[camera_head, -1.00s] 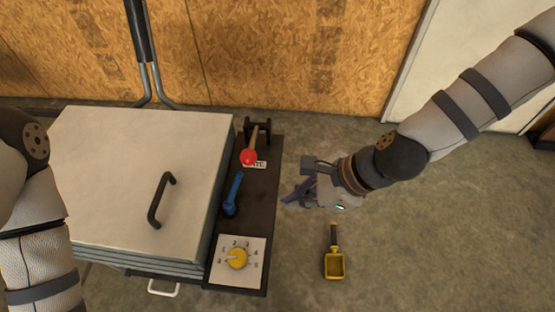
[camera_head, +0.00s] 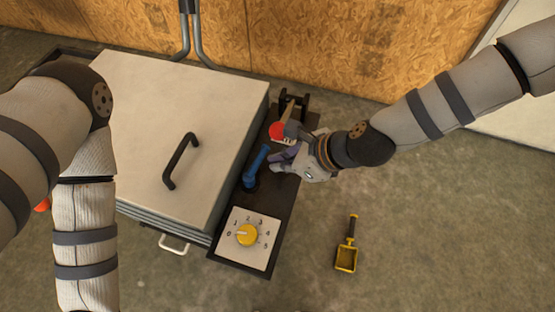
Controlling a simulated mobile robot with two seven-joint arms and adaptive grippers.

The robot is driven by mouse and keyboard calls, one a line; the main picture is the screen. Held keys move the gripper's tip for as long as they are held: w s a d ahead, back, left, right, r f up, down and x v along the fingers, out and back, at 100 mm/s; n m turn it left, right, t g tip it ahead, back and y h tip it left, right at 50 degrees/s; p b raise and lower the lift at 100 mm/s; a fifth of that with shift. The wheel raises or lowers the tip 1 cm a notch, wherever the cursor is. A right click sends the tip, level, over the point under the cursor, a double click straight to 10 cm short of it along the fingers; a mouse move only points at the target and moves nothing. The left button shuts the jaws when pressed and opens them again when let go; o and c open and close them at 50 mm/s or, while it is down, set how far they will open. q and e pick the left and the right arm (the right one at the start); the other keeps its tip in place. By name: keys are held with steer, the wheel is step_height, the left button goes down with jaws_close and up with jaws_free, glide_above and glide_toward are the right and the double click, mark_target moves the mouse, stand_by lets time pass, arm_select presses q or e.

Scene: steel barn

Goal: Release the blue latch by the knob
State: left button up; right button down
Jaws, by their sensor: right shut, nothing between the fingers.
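The blue latch (camera_head: 254,168) stands on the dark side panel, right of the pale lidded box. It leans up and to the right, with its knob at the upper end. My right gripper (camera_head: 278,165) is shut and empty, its fingertips just right of the latch's upper part. I cannot tell whether they touch it. My left arm comes in from the left, and its gripper is out of view.
A red-knobbed lever (camera_head: 277,131) sits just behind the latch, partly covered by my right gripper. A yellow dial (camera_head: 247,235) is on the panel's front. The box lid (camera_head: 160,120) has a black handle (camera_head: 180,160). A yellow scoop (camera_head: 346,258) lies on the floor at right.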

steer(key=shift+w+a, duration=0.2)
steer(key=shift+a, duration=0.15)
steer(key=shift+w+a+f+n, duration=0.15)
steer(key=shift+w+a+n, duration=0.05)
steer(key=shift+a+n, duration=0.1)
steer(key=shift+w+a, duration=0.25)
steer(key=shift+w, duration=0.1)
